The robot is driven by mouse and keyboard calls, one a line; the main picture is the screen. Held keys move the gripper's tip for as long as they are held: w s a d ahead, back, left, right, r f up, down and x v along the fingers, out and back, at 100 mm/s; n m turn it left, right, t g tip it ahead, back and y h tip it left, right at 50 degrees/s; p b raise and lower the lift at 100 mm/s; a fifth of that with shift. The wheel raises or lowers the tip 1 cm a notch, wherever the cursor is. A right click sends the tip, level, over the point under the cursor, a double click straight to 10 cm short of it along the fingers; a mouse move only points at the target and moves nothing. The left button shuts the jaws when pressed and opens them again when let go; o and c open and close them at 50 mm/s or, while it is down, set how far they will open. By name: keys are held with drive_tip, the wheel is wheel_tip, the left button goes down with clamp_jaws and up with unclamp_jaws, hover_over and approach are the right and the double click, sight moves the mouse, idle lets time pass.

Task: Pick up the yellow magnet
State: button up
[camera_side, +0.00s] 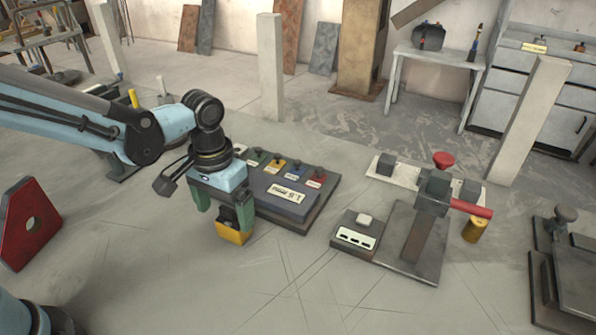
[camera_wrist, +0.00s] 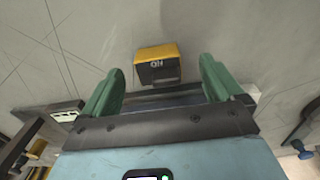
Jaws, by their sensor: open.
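The yellow magnet (camera_side: 232,235) is a small yellow block with a dark upper part, low beneath my gripper (camera_side: 222,213) in the side view. Whether the magnet's dark top reaches between the fingers is hard to tell in the side view.
A red triangular block (camera_side: 28,240) stands left. The front floor is clear.

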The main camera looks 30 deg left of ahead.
sight(232, 219)
drive_tip(key=shift+w+d+f, duration=0.1)
drive_tip(key=shift+w+f, duration=0.1)
drive_tip(key=shift+f, duration=0.7)
drive_tip(key=shift+w+d+f, duration=0.1)
drive_tip(key=shift+w+f, duration=0.1)
drive_tip(key=shift+f, duration=0.65)
drive_tip(key=shift+w+f, duration=0.2)
drive_tip(key=shift+f, duration=0.7)
drive_tip(key=c, duration=1.5)
drive_tip(key=shift+r, duration=0.15)
drive_tip(key=shift+c, duration=0.2)
